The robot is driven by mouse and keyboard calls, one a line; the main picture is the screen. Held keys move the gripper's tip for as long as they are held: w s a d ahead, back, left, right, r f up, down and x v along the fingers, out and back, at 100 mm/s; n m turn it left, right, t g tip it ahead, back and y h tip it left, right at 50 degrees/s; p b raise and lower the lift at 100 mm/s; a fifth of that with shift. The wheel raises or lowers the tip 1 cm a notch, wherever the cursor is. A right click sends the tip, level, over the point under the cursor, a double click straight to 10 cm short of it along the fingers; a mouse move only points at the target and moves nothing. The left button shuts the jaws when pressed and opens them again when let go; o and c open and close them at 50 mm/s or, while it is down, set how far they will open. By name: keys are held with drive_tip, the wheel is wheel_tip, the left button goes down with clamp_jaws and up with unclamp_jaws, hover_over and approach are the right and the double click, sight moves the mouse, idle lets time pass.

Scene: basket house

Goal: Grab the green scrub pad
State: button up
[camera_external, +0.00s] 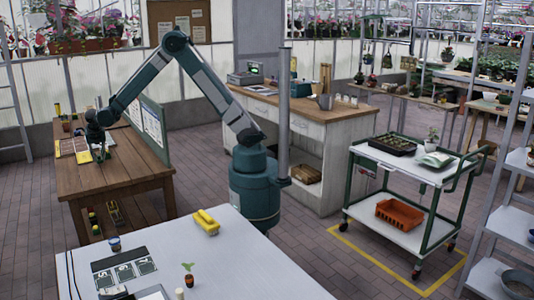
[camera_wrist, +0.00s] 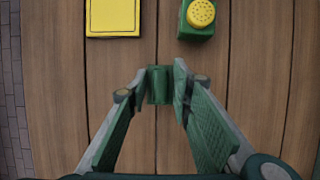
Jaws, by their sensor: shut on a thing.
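My gripper (camera_wrist: 163,85) points down over a brown wooden table (camera_wrist: 60,110). Its two fingers are closed on a small green piece, which looks like the green scrub pad (camera_wrist: 159,86), held between the fingertips. Only a narrow part of it shows in the wrist view. I cannot tell whether it touches the table. In the external view my gripper (camera_external: 99,153) is low over the wooden table at the left, and the held pad is too small to make out there.
A yellow square with a dark edge (camera_wrist: 113,17) lies ahead to the left of my gripper. A green container with a yellow perforated cap (camera_wrist: 200,14) stands ahead to the right. A green-edged board (camera_external: 150,120) rises along the table's right side. The wood around the fingers is clear.

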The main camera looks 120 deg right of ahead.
sight(98, 155)
wheel_tip(98, 155, up, 8)
drive_tip(key=shift+f+p, duration=0.15)
drive_tip(key=shift+p, duration=0.55)
